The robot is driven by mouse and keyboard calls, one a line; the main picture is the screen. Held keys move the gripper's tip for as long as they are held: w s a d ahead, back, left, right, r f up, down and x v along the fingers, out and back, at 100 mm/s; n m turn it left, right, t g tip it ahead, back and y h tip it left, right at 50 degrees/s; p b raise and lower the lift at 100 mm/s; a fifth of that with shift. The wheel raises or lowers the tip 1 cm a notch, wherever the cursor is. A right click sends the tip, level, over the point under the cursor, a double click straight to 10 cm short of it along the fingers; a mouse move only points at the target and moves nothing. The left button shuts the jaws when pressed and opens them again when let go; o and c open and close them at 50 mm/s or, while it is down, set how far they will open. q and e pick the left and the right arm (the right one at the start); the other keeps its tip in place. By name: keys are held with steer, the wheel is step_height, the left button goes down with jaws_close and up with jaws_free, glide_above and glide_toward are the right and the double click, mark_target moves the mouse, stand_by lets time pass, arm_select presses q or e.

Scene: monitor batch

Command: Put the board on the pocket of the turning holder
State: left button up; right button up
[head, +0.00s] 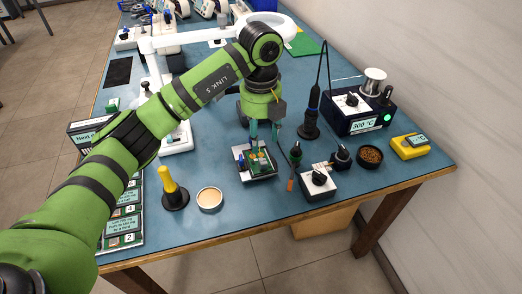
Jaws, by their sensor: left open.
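A small green board (258,161) with several coloured parts lies on a dark, low holder (264,178) near the middle of the table. It looks seated on the holder, but whether it is fully down in a pocket is too small to tell. My left gripper (264,131) points down just above and behind the board. Its two fingers are open and apart, with nothing visible between them. My right gripper is not in view.
A yellow-handled tool (173,187) and a round tin (209,199) stand left of the holder. A white box with a black knob (319,181) stands to its right. A soldering station (358,109) is at back right. Labelled trays (122,240) line the left edge.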

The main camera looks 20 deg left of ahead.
arm_select(q)
step_height(320, 180, up, 3)
